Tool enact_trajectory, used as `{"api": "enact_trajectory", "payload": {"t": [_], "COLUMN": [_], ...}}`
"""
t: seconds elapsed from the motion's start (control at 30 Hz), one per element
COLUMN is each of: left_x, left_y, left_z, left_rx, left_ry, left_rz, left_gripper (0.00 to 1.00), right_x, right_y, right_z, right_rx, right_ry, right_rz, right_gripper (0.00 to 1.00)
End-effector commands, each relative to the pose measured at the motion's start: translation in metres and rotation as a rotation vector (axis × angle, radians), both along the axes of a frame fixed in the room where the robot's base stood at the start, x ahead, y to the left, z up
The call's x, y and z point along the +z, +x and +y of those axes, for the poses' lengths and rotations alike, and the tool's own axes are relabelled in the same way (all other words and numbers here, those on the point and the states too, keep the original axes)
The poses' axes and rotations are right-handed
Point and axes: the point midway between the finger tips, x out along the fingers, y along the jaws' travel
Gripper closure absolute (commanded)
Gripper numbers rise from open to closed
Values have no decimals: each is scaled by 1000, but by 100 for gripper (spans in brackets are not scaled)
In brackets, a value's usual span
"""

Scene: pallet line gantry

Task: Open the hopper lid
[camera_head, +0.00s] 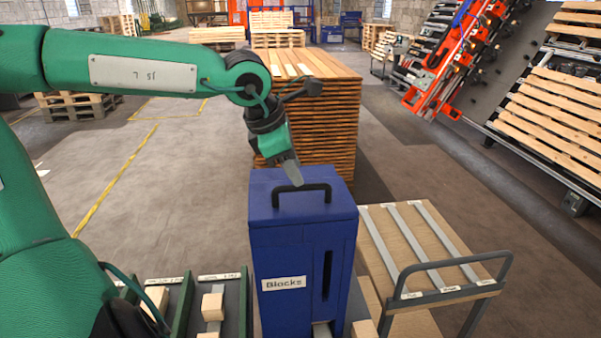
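The blue hopper (275,248) stands in the lower middle of the head view, with a white "Blocks" label on its front and a dark vertical slot beside it. Its blue lid (335,209) lies flat on top and looks closed. A black bar handle (302,187) arches across the lid. My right gripper is not in view.
A stack of wooden boards (335,110) stands behind the hopper. A wooden cart with a grey rail (455,265) is close on its right. Channels with wooden blocks (212,305) lie to its left. An orange and grey gantry (455,55) is at the upper right.

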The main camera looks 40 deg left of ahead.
Motion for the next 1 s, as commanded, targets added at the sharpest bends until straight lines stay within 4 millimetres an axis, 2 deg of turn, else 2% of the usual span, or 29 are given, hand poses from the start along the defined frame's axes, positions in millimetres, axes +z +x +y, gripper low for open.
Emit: {"api": "enact_trajectory", "payload": {"t": [0.13, 0.3, 0.73, 0.77, 0.93, 1.0], "left_x": [-17, -30, -36, -36, -36, -36], "left_y": [7, 13, 16, 16, 16, 16], "left_z": [-2, -3, -4, -4, -4, -4], "left_rx": [-1, 0, -1, -1, -1, -1], "left_ry": [1, 1, 0, 0, 0, 0], "left_rz": [3, 2, -1, -1, -1, -1], "left_gripper": [64, 64, 64, 66, 99, 100], "right_x": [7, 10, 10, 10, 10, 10], "right_y": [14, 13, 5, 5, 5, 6], "right_z": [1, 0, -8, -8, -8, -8], "right_rx": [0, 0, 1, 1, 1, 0], "right_ry": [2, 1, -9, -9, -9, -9], "right_rz": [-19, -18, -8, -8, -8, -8], "right_gripper": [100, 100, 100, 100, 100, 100]}}
